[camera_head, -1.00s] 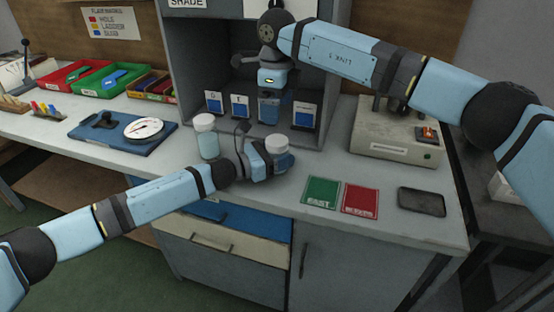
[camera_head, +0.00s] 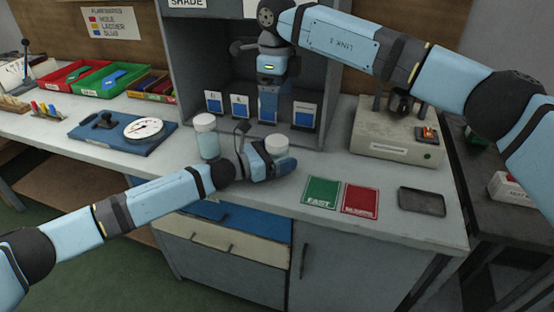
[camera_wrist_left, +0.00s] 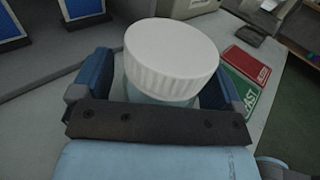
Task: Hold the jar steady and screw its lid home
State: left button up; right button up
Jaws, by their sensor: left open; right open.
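A jar with a ribbed white lid (camera_head: 276,146) stands on the bench. In the left wrist view, the lid (camera_wrist_left: 172,48) sits on top of the pale blue jar body (camera_wrist_left: 155,95). My left gripper (camera_head: 272,164) is open, its fingers on either side of this jar, low on its body. The two blue fingers also show in the left wrist view (camera_wrist_left: 155,88). How tightly the lid sits cannot be told.
A second white-lidded jar (camera_head: 206,138) stands just left of my left gripper. Several blue-marked cards (camera_head: 240,106) stand in the booth behind. Green (camera_head: 320,192) and red (camera_head: 360,199) cards and a dark tray (camera_head: 421,202) lie to the right.

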pick_arm(q)
jog(key=p+v, duration=0.1)
jog(key=v, duration=1.2)
jog(key=shift+s+a, duration=0.15)
jog(key=shift+a, duration=0.2)
